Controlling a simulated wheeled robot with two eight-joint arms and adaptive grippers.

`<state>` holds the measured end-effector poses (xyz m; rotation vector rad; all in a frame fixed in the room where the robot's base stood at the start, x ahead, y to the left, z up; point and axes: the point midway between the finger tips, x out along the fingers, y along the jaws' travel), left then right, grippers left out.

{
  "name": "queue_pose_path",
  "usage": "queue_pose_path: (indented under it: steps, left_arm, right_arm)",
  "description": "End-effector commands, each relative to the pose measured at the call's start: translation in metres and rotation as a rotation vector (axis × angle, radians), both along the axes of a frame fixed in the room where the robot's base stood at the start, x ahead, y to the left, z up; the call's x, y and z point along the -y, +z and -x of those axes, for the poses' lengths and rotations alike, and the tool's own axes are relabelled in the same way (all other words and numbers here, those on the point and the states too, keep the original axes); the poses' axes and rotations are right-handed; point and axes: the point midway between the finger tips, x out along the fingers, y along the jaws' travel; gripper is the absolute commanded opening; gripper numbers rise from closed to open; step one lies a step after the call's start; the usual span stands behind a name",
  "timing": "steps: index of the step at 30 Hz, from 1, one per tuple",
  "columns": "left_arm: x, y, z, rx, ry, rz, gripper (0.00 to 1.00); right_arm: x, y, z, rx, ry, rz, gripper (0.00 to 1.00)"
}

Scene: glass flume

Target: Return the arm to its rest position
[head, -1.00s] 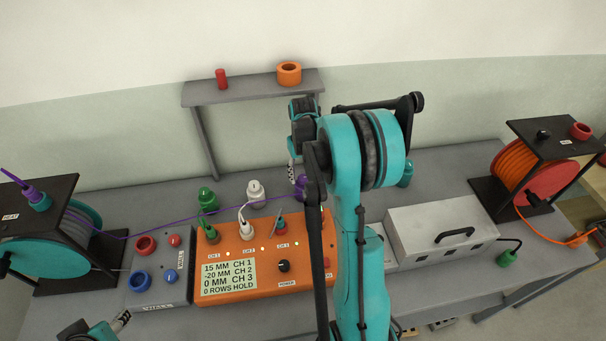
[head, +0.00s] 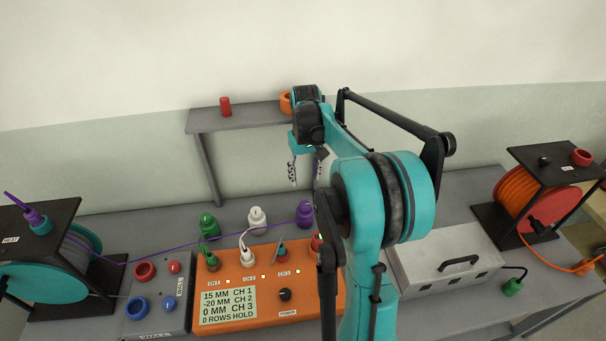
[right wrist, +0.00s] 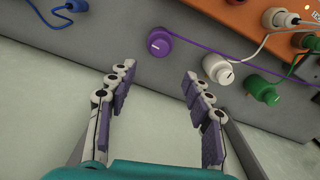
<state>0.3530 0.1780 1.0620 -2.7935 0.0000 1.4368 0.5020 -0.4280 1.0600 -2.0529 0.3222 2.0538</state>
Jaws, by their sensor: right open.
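My right gripper (head: 306,169) hangs from my teal right arm, above the back of the bench and in front of the wall shelf. Its fingers point down. In the right wrist view the gripper (right wrist: 158,76) has its padded fingers spread, with nothing between them. Beyond the fingertips are a purple plug (right wrist: 159,42) and a white plug (right wrist: 217,71), both apart from the gripper. My left gripper is not in view.
The wall shelf (head: 240,118) holds a red cylinder (head: 225,106) and an orange ring (head: 286,103). An orange control box (head: 215,290), a grey lidded case (head: 425,255), and cable reels at left (head: 50,272) and right (head: 525,190) stand on the bench.

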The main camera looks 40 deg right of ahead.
Motion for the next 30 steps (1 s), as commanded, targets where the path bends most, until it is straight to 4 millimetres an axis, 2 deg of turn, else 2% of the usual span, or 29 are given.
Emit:
queue_pose_path:
  steps: [9, 13, 17, 22, 30]
  left_arm:
    - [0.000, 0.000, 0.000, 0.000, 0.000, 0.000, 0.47]
    - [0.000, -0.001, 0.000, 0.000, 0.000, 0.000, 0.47]
    - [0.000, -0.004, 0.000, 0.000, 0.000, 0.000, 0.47]
    - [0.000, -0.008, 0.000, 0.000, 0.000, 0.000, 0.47]
    - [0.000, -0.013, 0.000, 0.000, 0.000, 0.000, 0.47]
  right_arm:
    - [-0.002, 0.000, 0.000, 0.002, 0.002, 0.001, 0.51]
    - [-0.017, 0.006, 0.004, 0.025, 0.017, 0.012, 0.51]
    - [-0.053, 0.018, 0.015, 0.086, 0.053, 0.039, 0.51]
    - [-0.109, 0.029, 0.039, 0.198, 0.112, 0.077, 0.51]
    - [-0.184, 0.023, 0.089, 0.384, 0.203, 0.107, 0.51]
